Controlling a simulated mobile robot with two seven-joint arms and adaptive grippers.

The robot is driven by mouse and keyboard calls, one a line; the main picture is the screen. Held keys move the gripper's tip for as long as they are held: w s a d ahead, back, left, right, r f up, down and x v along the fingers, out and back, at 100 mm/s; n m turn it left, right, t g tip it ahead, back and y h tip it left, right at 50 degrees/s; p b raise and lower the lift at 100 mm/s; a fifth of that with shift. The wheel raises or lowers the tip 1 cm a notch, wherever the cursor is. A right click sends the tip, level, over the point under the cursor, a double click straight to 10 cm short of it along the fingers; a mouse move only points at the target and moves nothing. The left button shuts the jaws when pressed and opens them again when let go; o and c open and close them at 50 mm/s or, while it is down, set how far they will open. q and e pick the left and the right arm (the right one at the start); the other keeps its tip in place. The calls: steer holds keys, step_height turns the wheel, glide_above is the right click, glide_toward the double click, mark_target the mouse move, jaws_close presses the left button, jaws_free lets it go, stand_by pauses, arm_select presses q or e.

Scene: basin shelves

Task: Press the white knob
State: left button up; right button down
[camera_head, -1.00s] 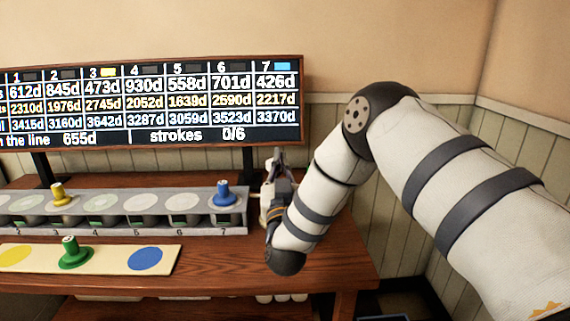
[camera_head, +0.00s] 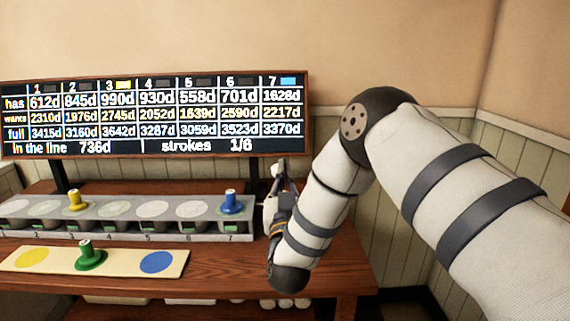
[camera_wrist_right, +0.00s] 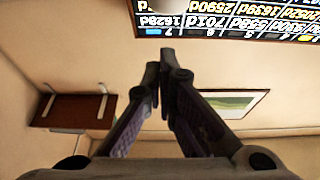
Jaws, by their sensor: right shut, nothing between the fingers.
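A pale, whitish part (camera_head: 269,208) shows at the right end of the grey basin row, mostly hidden behind my right gripper; I cannot tell for sure that it is the white knob. My right gripper (camera_head: 278,168) is beside it, shut and empty, with its fingers upward in the head view. In the right wrist view the closed fingertips (camera_wrist_right: 161,56) point toward a whitish rounded thing (camera_wrist_right: 180,4), cut off at the top edge; they look apart from it. My left gripper is not in view.
The grey basin row (camera_head: 120,233) carries a yellow peg (camera_head: 77,200) at 3 and a blue peg (camera_head: 231,202) at 7. A cream board (camera_head: 122,261) holds a green peg (camera_head: 90,257). The display (camera_head: 155,112) behind reads strokes 1/6, line 736d.

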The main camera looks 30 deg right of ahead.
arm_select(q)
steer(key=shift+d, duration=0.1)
arm_select(e)
steer(key=v, duration=0.5)
steer(key=shift+f, duration=0.15)
stand_by(0.4)
